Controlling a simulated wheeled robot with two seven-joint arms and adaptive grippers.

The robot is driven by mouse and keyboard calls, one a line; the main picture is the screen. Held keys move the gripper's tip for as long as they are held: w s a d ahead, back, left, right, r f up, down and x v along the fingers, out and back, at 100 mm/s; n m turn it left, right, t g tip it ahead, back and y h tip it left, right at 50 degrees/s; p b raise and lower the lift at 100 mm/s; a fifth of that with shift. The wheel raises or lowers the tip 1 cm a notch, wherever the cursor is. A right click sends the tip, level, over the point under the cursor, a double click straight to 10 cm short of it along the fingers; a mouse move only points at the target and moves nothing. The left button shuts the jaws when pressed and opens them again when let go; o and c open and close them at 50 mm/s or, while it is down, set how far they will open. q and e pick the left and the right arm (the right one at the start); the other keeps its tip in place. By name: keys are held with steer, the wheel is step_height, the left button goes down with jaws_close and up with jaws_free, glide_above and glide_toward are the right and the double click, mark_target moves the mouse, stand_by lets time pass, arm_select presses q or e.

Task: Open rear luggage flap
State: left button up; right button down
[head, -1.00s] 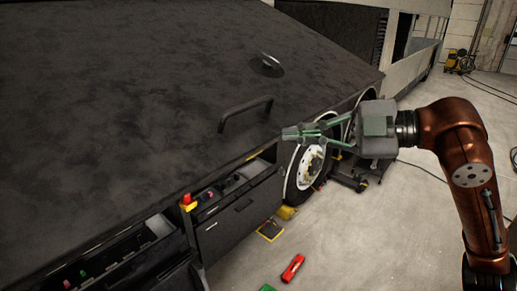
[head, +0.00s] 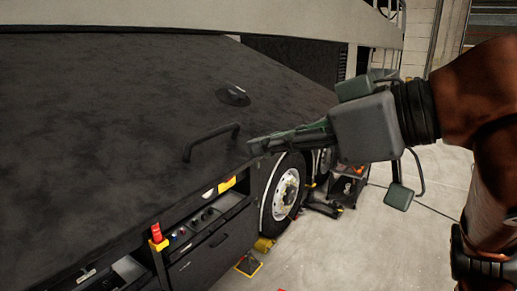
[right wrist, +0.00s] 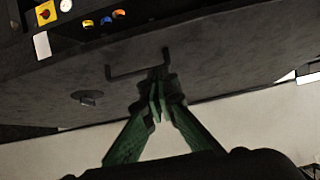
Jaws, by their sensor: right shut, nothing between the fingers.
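The luggage flap (head: 110,110) is a large dark panel sloping across the left of the head view; it fills much of the right wrist view (right wrist: 220,70). It carries a dark bar handle (head: 212,138) and a round latch (head: 233,95). Both also show in the right wrist view, the handle (right wrist: 125,73) and the latch (right wrist: 86,97). My right gripper (head: 254,147) is shut and empty, its tips just right of the handle and close to the flap. In the right wrist view its tips (right wrist: 158,82) overlap the handle's end; I cannot tell if they touch. My left gripper is out of view.
Below the flap's edge are dark compartments with a red-topped knob (head: 156,232) and small controls. A wheel (head: 285,194) and a black wheeled cart (head: 345,185) stand under and behind my right arm. The concrete floor (head: 400,240) at the right is mostly clear.

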steer(key=p, duration=0.3)
glide_toward(207, 174)
steer(key=w+a+r, duration=0.2)
steer(key=a, duration=0.1)
steer(key=f, duration=0.1)
steer(key=w+f, duration=0.1)
steer(key=a+f, duration=0.1)
steer(key=shift+w+f+p, duration=0.15)
steer(key=shift+p, duration=0.25)
steer(key=shift+f, duration=0.45)
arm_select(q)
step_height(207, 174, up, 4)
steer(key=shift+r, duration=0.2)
arm_select(e)
steer(key=shift+w+a, duration=0.1)
